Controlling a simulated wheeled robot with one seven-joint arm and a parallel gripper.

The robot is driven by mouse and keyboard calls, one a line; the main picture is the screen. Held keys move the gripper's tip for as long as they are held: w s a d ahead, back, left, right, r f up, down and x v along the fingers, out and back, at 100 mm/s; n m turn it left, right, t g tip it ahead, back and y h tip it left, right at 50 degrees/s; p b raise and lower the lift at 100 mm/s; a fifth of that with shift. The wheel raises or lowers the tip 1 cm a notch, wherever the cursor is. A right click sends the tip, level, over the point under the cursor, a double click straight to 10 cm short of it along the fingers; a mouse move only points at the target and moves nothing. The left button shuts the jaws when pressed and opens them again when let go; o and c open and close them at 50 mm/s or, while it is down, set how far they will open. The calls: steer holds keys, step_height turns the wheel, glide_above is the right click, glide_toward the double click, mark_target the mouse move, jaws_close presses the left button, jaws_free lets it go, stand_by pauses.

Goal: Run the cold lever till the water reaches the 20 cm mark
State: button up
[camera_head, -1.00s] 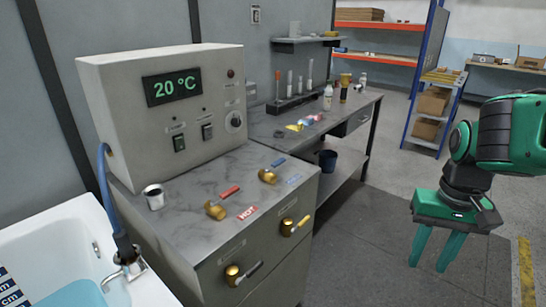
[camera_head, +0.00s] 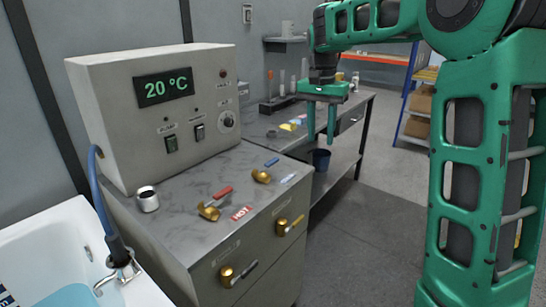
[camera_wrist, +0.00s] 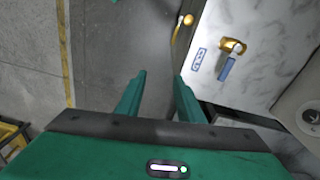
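The cold lever (camera_head: 272,162) is a blue handle on a brass valve on the grey bench top, near a blue-lettered label. It also shows in the wrist view (camera_wrist: 227,68), right of my fingers. The red hot lever (camera_head: 222,192) sits to its left beside the HOT label. The bathtub (camera_head: 45,238) at the lower left holds blue water (camera_head: 68,296). Its dark depth scale (camera_head: 6,297) is mostly cut off by the frame edge, so the level cannot be read. My gripper (camera_head: 321,138) points down, open and empty, right of the bench and apart from the cold lever.
A control box (camera_head: 160,110) reading 20 °C stands at the back of the bench. Two more brass valves (camera_head: 283,227) stick out of the bench front. A metal cup (camera_head: 147,199) stands on top.

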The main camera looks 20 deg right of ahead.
steer(key=m, duration=0.1)
glide_above(272, 160)
steer(key=f, duration=0.2)
steer(key=shift+y, duration=0.3)
step_height(272, 160, down, 10)
steer(key=shift+f, duration=0.2)
jaws_close()
